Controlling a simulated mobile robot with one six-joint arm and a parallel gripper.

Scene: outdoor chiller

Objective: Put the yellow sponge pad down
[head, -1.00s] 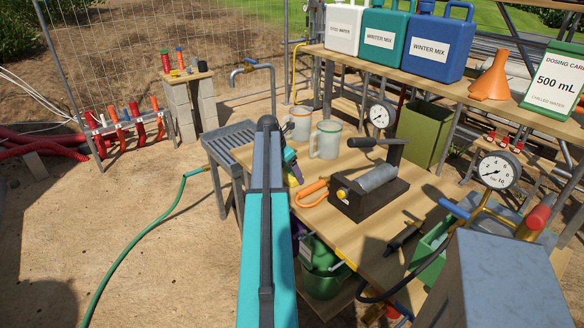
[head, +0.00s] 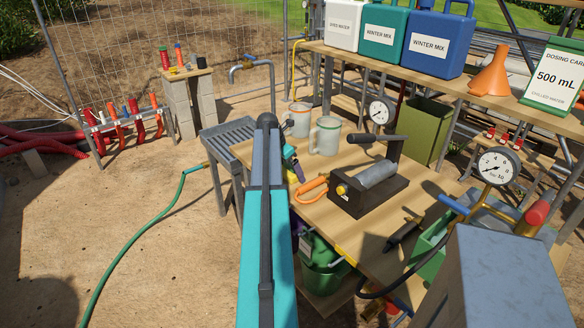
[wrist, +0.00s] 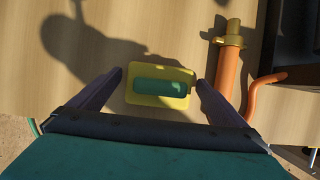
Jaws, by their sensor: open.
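The yellow sponge pad (wrist: 181,99) shows in the wrist view, a yellow rectangle with a green block on its top. It is over the wooden table top (wrist: 90,90), between the two fingers of my gripper (wrist: 160,82). The fingers stand apart, with a gap on each side of the pad. Whether the pad lies flat on the wood is hard to tell. In the head view my teal and grey arm hides most of the pad's place on the table (head: 320,212).
An orange-handled tool (wrist: 230,75) lies close to the right finger; it also shows in the head view (head: 312,190). Two mugs (head: 325,137) and a dark block with a grey roller (head: 368,188) stand on the table. A slatted grey stand (head: 228,135) adjoins its left end.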

